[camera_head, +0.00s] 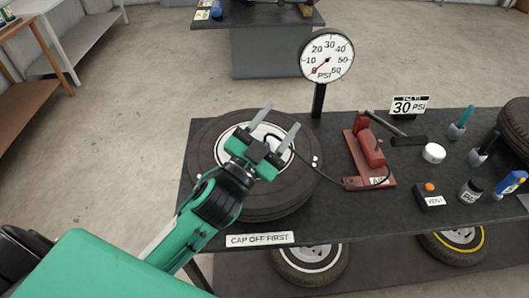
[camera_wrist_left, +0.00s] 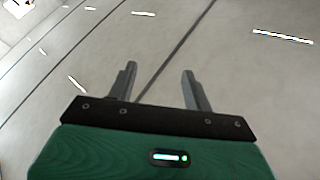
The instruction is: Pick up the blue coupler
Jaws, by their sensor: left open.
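A small blue piece (camera_head: 510,183) with a pale end lies at the right edge of the table; I cannot tell for certain that it is the blue coupler. My left gripper (camera_head: 279,124) is open and empty above the tire (camera_head: 205,140) on the table's left side. It is far to the left of the blue piece. In the left wrist view the open jaws (camera_wrist_left: 158,85) have nothing between them, only a grey background with bright strips. The arm hides part of the tire and its wheel. My right gripper is not in view.
A red pump (camera_head: 368,152) with a black hose stands mid-table, near a pressure gauge (camera_head: 326,58). A vent box (camera_head: 429,197), dark jar (camera_head: 470,191), white cap (camera_head: 433,153) and two upright tools in holders (camera_head: 457,131) crowd the right side. Two tires lie below.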

